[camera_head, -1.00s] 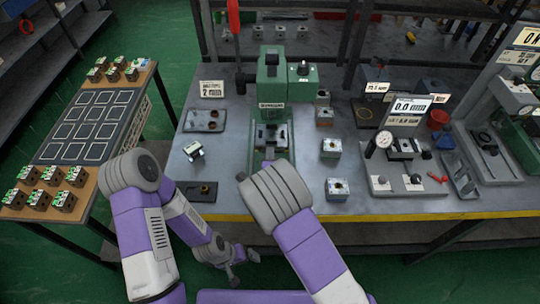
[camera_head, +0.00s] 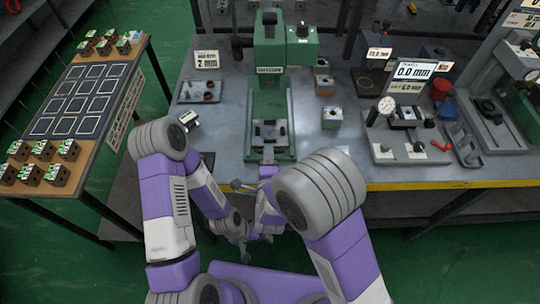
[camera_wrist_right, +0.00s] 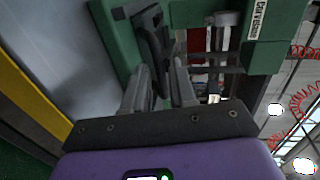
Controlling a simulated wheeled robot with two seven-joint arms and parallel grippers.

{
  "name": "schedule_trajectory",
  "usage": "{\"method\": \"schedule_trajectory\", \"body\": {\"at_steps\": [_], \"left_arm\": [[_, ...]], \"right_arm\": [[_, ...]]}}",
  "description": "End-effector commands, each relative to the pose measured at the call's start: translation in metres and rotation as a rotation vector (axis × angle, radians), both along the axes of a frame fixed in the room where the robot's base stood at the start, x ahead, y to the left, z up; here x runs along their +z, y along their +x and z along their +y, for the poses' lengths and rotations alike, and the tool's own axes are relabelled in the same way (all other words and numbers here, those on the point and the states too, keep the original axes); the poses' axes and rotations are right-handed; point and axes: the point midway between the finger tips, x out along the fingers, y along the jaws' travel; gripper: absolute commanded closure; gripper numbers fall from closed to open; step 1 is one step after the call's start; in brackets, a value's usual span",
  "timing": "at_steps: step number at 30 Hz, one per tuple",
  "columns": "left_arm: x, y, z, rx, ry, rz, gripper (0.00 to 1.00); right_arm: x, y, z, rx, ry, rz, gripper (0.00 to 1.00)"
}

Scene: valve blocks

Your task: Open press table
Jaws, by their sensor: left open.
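The green press (camera_head: 268,85) stands at the middle of the bench, with a dark vise-like fixture (camera_head: 270,132) on its green base. My left gripper (camera_head: 244,254) is open and empty, lower down in front of the bench.
A side table (camera_head: 85,110) with several small blocks stands at the left. A tray (camera_head: 200,92) lies left of the press, and blocks (camera_head: 332,117) stand to its right. A gauge station (camera_head: 405,148) is farther right. The yellow bench edge (camera_head: 440,184) runs in front.

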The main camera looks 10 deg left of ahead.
Motion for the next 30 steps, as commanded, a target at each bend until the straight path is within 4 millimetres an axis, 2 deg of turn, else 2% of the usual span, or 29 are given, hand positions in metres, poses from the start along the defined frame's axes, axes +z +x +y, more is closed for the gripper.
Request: {"method": "schedule_trajectory", "body": {"at_steps": [1, 2, 11, 14, 24, 30], "left_arm": [[0.0, 0.0, 0.0, 0.0, 0.0, 0.0, 0.05], [0.0, 0.0, 0.0, 0.0, 0.0, 0.0, 0.05], [0.0, 0.0, 0.0, 0.0, 0.0, 0.0, 0.05], [0.001, 0.0, 0.0, 0.0, 0.0, 0.0, 0.05], [0.005, 0.0, 0.0, 0.0, 0.0, 0.0, 0.05], [0.006, 0.0, 0.0, 0.0, 0.0, 0.0, 0.05]], "right_arm": [[0.0, 0.0, 0.0, -0.001, 0.0, 0.0, 0.66], [0.0, 0.0, 0.0, -0.001, 0.0, 0.0, 0.62], [0.0, -0.001, 0.0, 0.0, 0.001, 0.0, 0.62], [0.003, -0.01, -0.001, 0.001, 0.001, -0.001, 0.62], [0.014, -0.062, -0.01, 0.002, 0.001, 0.0, 0.62], [0.016, -0.073, -0.012, 0.0, 0.0, -0.001, 0.62]]}}
